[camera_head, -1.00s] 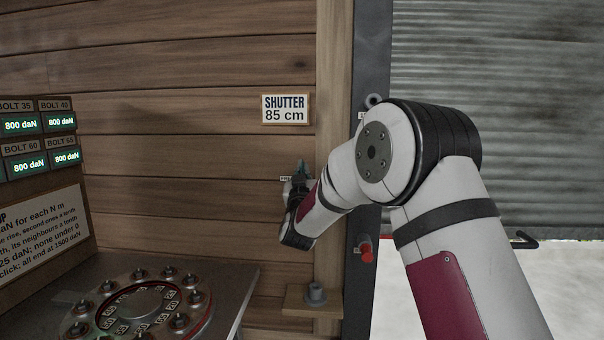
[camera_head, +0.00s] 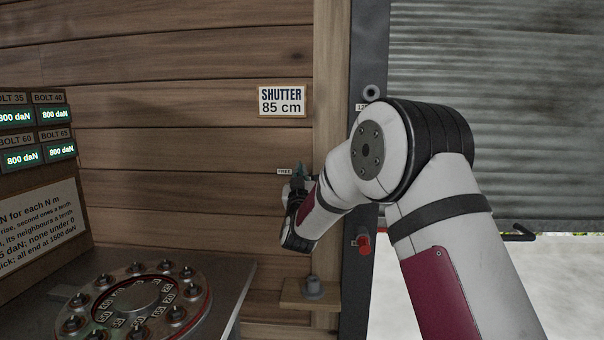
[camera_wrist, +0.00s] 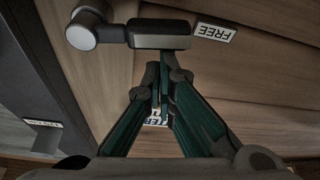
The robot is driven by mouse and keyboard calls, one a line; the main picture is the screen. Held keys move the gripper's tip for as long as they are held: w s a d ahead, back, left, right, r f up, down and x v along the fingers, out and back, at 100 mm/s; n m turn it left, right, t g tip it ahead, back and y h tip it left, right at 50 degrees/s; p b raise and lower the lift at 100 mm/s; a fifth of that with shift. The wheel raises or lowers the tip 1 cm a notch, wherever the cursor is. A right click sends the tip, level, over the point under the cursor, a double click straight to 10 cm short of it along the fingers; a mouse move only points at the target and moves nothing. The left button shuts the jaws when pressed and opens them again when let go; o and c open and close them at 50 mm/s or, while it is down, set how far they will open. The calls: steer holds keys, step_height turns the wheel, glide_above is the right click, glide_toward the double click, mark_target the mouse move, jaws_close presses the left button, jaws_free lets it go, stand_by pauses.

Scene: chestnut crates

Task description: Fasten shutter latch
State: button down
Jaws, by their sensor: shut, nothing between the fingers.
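The latch handle (camera_wrist: 160,33) is a dark bar joined to a pale round hub (camera_wrist: 82,32) at the top of the wrist view. Its free end lies beside a "FREE" label (camera_wrist: 215,32), which also shows small in the head view (camera_head: 284,171). My gripper (camera_wrist: 160,68) has its green fingers shut and empty, tips just below the bar in the wrist view; I cannot tell whether they touch it. In the head view, my gripper (camera_head: 300,170) is by the wooden post and my arm hides the latch hub. The grey corrugated shutter (camera_head: 540,110) hangs partly raised at right.
A "SHUTTER 85 cm" sign (camera_head: 282,101) is on the plank wall. A small ledge with a peg (camera_head: 313,287) juts out below. A bolt dial (camera_head: 140,297) stands at lower left.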

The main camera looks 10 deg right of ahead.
steer(key=shift+f, duration=0.15)
steer(key=d+f+n+g+y+b, duration=0.1)
steer(key=f+n+b, duration=0.3)
steer(key=n, duration=0.5)
steer(key=s+d+f+n+g+y+b, duration=0.1)
steer(key=d+f+n+g+y+b, duration=0.1)
steer(key=n, duration=0.8)
steer(key=shift+d+f+y+b, duration=0.35)
steer(key=shift+f+y+b, duration=0.55)
steer(key=shift+y+b, duration=0.35)
steer(key=shift+s, duration=0.1)
